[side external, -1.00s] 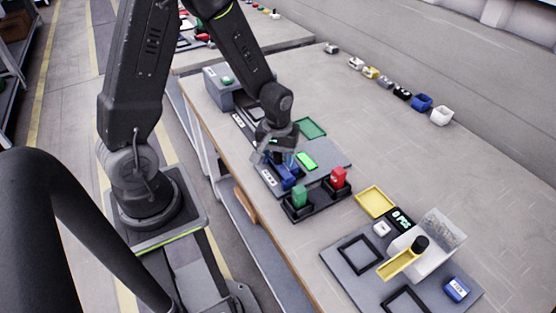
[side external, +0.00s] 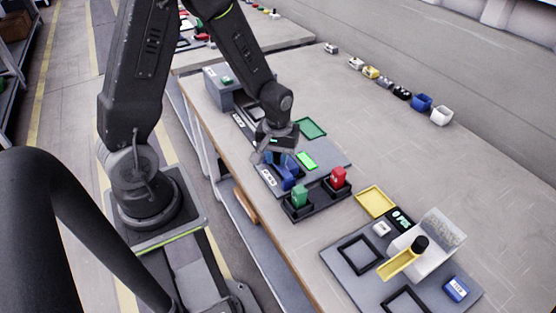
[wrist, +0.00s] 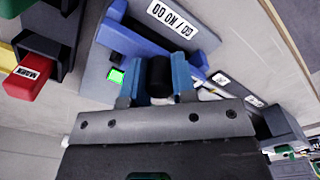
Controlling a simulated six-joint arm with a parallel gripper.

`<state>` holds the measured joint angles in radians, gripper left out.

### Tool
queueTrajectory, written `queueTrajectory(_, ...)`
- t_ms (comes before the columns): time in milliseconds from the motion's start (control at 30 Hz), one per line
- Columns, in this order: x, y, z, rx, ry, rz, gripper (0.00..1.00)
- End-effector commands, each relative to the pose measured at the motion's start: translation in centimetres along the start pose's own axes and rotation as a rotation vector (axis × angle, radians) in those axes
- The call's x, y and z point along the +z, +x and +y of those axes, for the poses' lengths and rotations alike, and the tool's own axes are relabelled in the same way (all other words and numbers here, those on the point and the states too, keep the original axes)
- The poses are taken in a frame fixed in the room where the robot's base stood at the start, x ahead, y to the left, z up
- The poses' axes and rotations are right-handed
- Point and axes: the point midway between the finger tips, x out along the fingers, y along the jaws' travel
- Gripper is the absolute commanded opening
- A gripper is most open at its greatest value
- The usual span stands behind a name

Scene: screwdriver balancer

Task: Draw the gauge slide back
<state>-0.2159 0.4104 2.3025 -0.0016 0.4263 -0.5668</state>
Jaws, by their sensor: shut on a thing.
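The go/no-go gauge stands on a grey plate (side external: 328,158); its blue body (side external: 288,178) shows in the side view just below my gripper (side external: 279,160). In the wrist view the blue gauge bar (wrist: 128,42) runs beside the "GO / NO GO" label (wrist: 170,24). My gripper (wrist: 160,78) has its blue fingers shut on the black knob (wrist: 160,70) of the gauge slide, one finger on each side. The knob's lower end and the slide beneath it are hidden by the fingers and the gripper body.
A black holder (side external: 317,200) with a green block (side external: 299,196) and a red block (side external: 338,177) stands close to my gripper. A lit green panel (side external: 307,161) lies beside the gauge. A yellow tray (side external: 376,201) and a scale station are further right.

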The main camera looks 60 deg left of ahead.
Motion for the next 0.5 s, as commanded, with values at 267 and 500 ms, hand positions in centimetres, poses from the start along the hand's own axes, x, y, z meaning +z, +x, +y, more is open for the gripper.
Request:
queueTrajectory(267,-0.8,0.4,0.6,-0.008,-0.002,-0.008,0.01)
queueTrajectory(500,-1.8,0.4,1.6,-0.007,-0.002,-0.006,0.01)
